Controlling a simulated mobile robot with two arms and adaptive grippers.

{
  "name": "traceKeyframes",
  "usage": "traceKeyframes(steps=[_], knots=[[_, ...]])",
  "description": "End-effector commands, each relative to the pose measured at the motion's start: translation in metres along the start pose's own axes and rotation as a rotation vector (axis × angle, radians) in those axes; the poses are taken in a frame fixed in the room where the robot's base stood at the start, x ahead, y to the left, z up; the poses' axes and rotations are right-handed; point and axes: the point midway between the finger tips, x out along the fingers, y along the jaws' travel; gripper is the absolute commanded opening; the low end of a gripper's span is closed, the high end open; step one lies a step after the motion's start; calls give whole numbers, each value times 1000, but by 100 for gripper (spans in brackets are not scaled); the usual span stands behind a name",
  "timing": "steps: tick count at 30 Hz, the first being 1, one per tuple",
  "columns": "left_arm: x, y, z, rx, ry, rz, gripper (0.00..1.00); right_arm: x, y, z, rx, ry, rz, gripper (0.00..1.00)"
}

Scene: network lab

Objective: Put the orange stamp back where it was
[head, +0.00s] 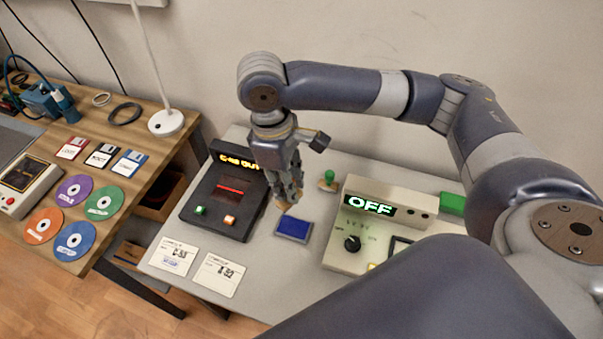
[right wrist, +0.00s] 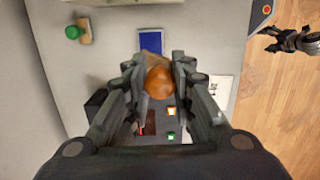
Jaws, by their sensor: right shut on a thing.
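My right gripper (head: 287,192) is shut on the orange stamp, whose round orange knob (right wrist: 159,83) shows between the fingers in the right wrist view. In the head view its tan base (head: 284,206) shows below the fingertips, above the grey table. The blue ink pad (head: 293,228) lies just in front of the gripper; it also shows in the right wrist view (right wrist: 151,41). The green stamp (head: 328,180) stands on the table to the right of the gripper. My left gripper (right wrist: 285,41) shows small at the right of the wrist view, over the floor; its opening is unclear.
A black device (head: 225,200) with an orange display stands left of the gripper. A beige box (head: 345,255) reading OFF stands right. Two printed cards (head: 219,275) lie at the front left. A wooden table with disks (head: 103,202) stands further left.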

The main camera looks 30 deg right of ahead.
Motion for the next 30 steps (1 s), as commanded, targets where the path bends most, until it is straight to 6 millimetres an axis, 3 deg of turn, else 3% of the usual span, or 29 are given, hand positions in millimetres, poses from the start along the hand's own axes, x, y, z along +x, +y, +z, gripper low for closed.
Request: traceKeyframes(steps=[6, 11, 23, 30], knots=[[12, -24, 1, 0, 0, -29, 69, 26, 6, -24, -460, -1, 56, 7], [18, -32, 3, 1, -2, -38, 69, 42, 12, -40, -793, 0, 97, 7], [36, -8, 5, 4, -3, -9, 69, 85, 23, -75, -1605, 1, 199, 7], [44, -11, 7, 6, -5, -12, 69, 108, 28, -92, -2039, 2, 254, 7]])
